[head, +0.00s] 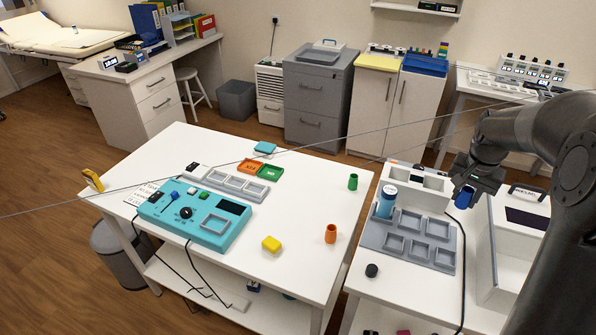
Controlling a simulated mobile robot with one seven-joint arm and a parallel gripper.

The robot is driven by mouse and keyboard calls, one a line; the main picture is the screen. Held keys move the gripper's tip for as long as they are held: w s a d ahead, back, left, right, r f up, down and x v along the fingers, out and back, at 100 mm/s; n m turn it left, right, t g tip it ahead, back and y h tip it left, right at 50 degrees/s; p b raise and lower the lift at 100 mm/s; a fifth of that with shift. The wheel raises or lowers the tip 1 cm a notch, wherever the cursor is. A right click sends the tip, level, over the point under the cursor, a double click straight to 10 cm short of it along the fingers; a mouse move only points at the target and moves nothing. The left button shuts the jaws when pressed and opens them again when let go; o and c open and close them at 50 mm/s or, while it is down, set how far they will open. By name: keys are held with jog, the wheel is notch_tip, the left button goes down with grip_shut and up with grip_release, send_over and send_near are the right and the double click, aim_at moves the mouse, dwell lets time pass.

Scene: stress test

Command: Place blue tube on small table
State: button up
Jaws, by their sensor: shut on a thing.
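My gripper (472,186) is at the right, above the right-hand white table (387,309). It is shut on a dark blue cylinder, the blue tube (464,198), held near the edge of the white case. The tube's upper end is hidden by the gripper. A larger white table (325,200) stands at the middle left, with a gap between the two. I cannot tell for sure which one is the small table.
The larger table holds a teal panel (205,239), an orange cup (331,234) and a green cup (353,182).

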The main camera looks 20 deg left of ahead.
notch_tip(320, 180, up, 4)
jog(key=shift+w+a+r, duration=0.15)
jog(key=shift+a+r, duration=0.05)
jog(key=shift+a, duration=0.45)
jog(key=w+a+n, duration=0.2)
jog(key=a, duration=1.4)
jog(key=n, duration=0.4)
send_over(262, 209)
jog(key=d, duration=0.1)
jog(key=shift+y, duration=0.3)
notch_tip(262, 209, down, 18)
jog(key=shift+s, duration=0.15)
jog(key=shift+s+a+f, duration=0.1)
jog(key=shift+a+f, duration=0.2)
jog(key=shift+a, duration=0.15)
jog(key=shift+f, duration=1.9)
